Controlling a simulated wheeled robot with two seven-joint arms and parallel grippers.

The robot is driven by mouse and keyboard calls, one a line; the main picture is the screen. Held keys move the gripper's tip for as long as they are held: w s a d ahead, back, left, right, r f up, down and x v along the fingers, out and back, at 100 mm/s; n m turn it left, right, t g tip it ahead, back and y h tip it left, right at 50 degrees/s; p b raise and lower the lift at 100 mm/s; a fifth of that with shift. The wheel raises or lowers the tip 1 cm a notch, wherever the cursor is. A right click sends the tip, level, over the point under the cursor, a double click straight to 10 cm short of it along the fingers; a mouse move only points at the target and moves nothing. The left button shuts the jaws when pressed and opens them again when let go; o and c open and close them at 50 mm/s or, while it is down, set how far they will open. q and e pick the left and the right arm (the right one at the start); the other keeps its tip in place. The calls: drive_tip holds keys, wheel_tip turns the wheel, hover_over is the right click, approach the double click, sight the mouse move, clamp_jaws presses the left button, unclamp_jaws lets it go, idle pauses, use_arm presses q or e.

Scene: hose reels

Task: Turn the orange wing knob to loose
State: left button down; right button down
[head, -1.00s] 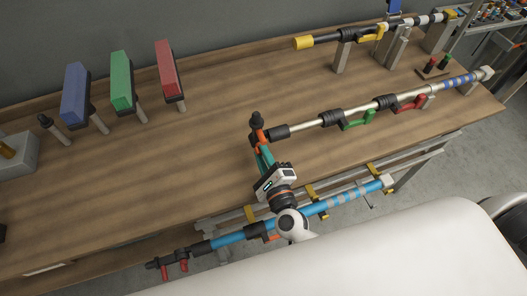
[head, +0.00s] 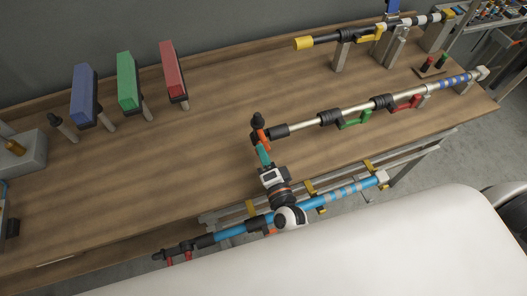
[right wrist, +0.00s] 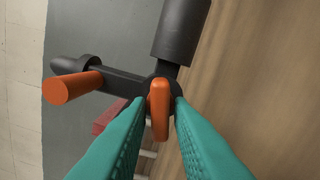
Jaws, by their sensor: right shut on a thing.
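The orange wing knob (right wrist: 159,108) sits on the dark hub at the near end of the middle pole, and in the right wrist view it stands between my two teal fingers. My right gripper (right wrist: 158,118) is shut on it. In the head view my right gripper (head: 263,148) reaches over the bench's front edge to this pole end, where the knob is small and partly covered. An orange cylindrical grip (right wrist: 72,88) sticks out from a dark side arm beside the hub. My left gripper is not in view.
The middle pole (head: 300,127) carries green (head: 355,120) and red (head: 407,104) levers. A blue pole (head: 330,198) hangs along the bench front, below my right arm. A yellow-tipped pole (head: 325,40) is at the back. Blue, green and red blocks on stands are at left; the bench centre is clear.

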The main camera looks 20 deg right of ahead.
drive_tip(key=shift+n, duration=0.6)
drive_tip(key=c, duration=1.5)
unclamp_jaws()
drive_tip(key=s+b, duration=0.1)
drive_tip(key=s, duration=0.7)
drive_tip(key=s+b, duration=0.1)
drive_tip(key=s, duration=0.3)
drive_tip(key=shift+d+b, duration=0.25)
drive_tip(key=shift+b, duration=0.1)
drive_tip(key=shift+s+f, duration=0.1)
